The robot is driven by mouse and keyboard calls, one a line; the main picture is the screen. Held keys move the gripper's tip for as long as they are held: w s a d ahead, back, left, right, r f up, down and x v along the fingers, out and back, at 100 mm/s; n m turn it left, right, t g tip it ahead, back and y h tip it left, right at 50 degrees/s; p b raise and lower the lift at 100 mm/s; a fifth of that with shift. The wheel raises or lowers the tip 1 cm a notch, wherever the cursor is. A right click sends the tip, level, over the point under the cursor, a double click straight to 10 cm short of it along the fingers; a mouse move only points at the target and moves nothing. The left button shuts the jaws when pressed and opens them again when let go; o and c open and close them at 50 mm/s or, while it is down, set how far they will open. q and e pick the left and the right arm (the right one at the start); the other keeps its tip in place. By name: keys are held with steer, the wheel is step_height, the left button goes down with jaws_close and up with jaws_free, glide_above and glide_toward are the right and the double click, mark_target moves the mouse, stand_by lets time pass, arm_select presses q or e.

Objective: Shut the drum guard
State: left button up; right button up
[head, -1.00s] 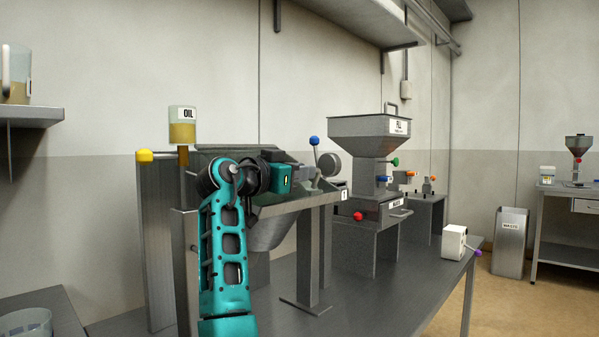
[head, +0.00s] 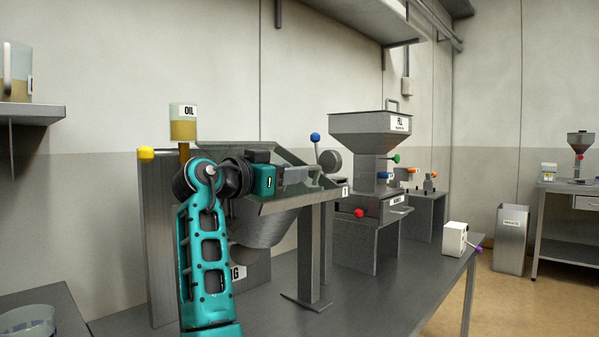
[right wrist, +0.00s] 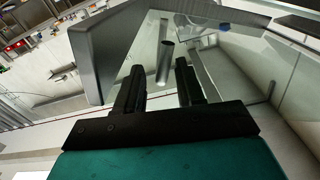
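The drum guard appears as a dark-framed, partly see-through cover (head: 276,152) on the machine at the back of the bench, with a rounded grey drum (head: 268,229) below it. In the right wrist view, clear panels (right wrist: 240,58) spread ahead of the gripper. My right gripper (head: 315,176) reaches rightward across the guard and overlaps it. In the right wrist view its two fingers (right wrist: 158,80) are apart, with a round grey bar (right wrist: 165,62) ahead of the gap. I cannot tell whether they touch anything. My left gripper is out of view.
A yellow-topped post (head: 146,153) and an oil bottle (head: 183,122) stand left of the guard. A blue-knobbed lever (head: 315,138) and a fill hopper (head: 368,135) are right of it. A white box (head: 455,239) sits near the bench's right edge. The front bench top is clear.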

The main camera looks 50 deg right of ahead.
steer(key=a, duration=0.8)
steer(key=shift+w+a, duration=0.4)
steer(key=shift+w, duration=0.05)
steer(key=shift+p, duration=0.3)
